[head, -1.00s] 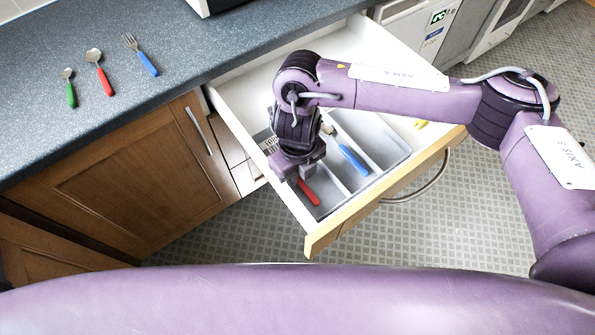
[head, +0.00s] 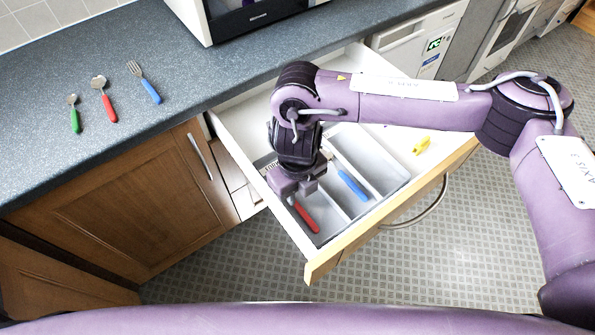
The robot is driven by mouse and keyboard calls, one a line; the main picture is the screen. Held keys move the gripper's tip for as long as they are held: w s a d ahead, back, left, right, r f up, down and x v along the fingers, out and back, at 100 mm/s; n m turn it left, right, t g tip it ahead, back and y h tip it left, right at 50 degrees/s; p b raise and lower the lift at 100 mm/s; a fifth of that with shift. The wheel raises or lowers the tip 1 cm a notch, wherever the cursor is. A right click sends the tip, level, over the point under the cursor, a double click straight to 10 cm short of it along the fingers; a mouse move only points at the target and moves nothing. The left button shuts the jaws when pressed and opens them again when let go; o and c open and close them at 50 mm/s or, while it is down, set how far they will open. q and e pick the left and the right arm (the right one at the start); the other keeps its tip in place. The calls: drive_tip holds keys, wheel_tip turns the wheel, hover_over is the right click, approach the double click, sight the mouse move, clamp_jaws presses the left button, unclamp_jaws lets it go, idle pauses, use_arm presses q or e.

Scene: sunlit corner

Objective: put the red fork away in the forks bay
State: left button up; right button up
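A red-handled piece (head: 306,217), its head hidden under my gripper, lies in the left bay of the grey cutlery tray (head: 349,208) in the open drawer. I cannot see from its head whether it is a fork. My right gripper (head: 296,188) is just above the handle's upper end; its two fingers look spread apart, with no visible grip on it. A blue-handled piece (head: 352,185) lies in the middle bay. The right bay looks empty. A grey striped patch (head: 265,163) shows at the left bay's far end. My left gripper is out of view.
On the worktop (head: 60,165) lie a green spoon (head: 75,120), a red spoon (head: 105,100) and a blue fork (head: 146,85). A yellow item (head: 421,146) lies in the drawer right of the tray. The wooden drawer front (head: 400,208) edges the near side. A microwave (head: 250,18) stands behind.

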sight(298, 206)
wheel_tip(298, 206, up, 8)
idle(0.5)
